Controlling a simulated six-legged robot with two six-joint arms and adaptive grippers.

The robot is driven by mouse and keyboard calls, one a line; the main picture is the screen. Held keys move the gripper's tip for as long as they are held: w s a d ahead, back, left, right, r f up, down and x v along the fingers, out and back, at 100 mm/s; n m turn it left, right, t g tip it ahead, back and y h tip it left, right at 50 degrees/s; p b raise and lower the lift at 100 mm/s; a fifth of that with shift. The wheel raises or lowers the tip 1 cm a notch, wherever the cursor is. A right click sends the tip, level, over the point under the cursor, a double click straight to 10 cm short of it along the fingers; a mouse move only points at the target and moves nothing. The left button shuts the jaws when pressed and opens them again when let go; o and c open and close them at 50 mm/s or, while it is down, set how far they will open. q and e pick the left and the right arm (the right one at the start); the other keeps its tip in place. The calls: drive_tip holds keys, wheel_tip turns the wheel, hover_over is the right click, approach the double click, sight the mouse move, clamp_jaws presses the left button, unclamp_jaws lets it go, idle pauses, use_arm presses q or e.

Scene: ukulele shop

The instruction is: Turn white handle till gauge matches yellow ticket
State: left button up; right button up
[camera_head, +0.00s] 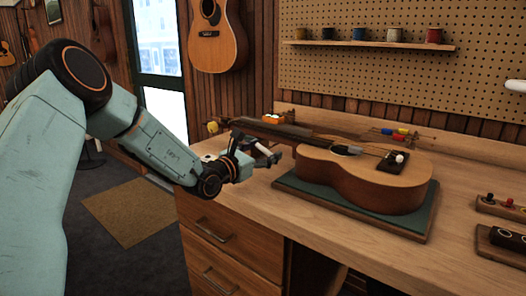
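A ukulele (345,180) lies face up on a green mat (415,222), its neck (285,134) pointing left. My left gripper (262,154) is at the headstock end, just in front of the neck. Its dark fingers look spread apart. A small white piece (263,149), perhaps the white handle, shows between or behind them; I cannot tell whether they touch it. A small yellow item (213,127) sits left of the headstock; I cannot tell whether it is the ticket. I cannot make out a gauge. My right gripper is not in view.
The wooden bench (470,160) has drawers below its left end. Small blocks with knobs (500,205) stand at the right edge. Colored-handled tools (400,134) lie behind the ukulele. The bench right of the mat is partly clear.

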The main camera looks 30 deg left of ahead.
use_arm(q)
drive_tip(key=o, duration=0.4)
drive_tip(key=shift+f, duration=0.1)
drive_tip(key=s, duration=0.5)
drive_tip(key=shift+a, duration=0.25)
drive_tip(key=shift+s+a, duration=0.2)
drive_tip(key=shift+s, duration=0.5)
drive_tip(key=shift+s+d, duration=0.15)
drive_tip(key=shift+s, duration=0.4)
drive_tip(key=shift+w, duration=0.15)
